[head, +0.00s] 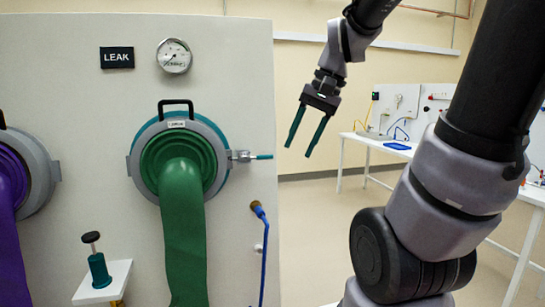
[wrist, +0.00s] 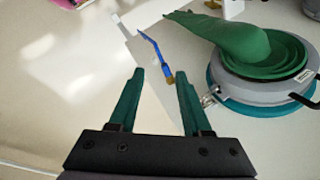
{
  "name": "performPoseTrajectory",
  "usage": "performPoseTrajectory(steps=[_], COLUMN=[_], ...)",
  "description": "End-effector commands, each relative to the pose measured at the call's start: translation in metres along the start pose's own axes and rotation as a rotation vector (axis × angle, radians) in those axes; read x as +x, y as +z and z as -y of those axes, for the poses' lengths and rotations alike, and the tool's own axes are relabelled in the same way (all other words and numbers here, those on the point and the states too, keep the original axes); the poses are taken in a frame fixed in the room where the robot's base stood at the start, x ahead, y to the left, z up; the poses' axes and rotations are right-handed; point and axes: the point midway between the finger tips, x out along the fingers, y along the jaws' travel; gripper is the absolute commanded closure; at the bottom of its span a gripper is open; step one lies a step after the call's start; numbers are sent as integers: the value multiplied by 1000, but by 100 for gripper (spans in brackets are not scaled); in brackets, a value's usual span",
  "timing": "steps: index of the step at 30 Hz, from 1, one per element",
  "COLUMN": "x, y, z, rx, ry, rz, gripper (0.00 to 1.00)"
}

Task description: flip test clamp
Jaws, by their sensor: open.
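A small metal clamp with a teal-tipped lever (head: 250,156) sits at the right edge of the green glove port (head: 178,160) on the white panel. The lever points out to the right, roughly level. In the wrist view the clamp (wrist: 210,98) is a small metal piece at the port's rim, just right of my right finger, its lever partly hidden. My gripper (head: 298,151) is open and empty, to the right of the clamp and apart from it, with its dark green fingers pointing down in the head view. The wrist view also shows the open fingers (wrist: 160,72).
A blue hose (head: 262,240) hangs from a brass fitting below the clamp. A gauge (head: 174,55) and a LEAK sign (head: 117,57) are above the port. A purple glove (head: 12,215) is at left. A small shelf (head: 104,282) holds a plunger-like item. Open floor lies right of the panel.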

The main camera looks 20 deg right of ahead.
Motion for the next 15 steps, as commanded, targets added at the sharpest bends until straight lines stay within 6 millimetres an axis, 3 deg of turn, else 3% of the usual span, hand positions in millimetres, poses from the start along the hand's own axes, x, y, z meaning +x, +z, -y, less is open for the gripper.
performPoseTrajectory(steps=[8,15], x=[21,49], y=[-16,-51], z=[7,20], rx=[159,410], ry=[-10,-84], rz=[216,541], gripper=[52,52])
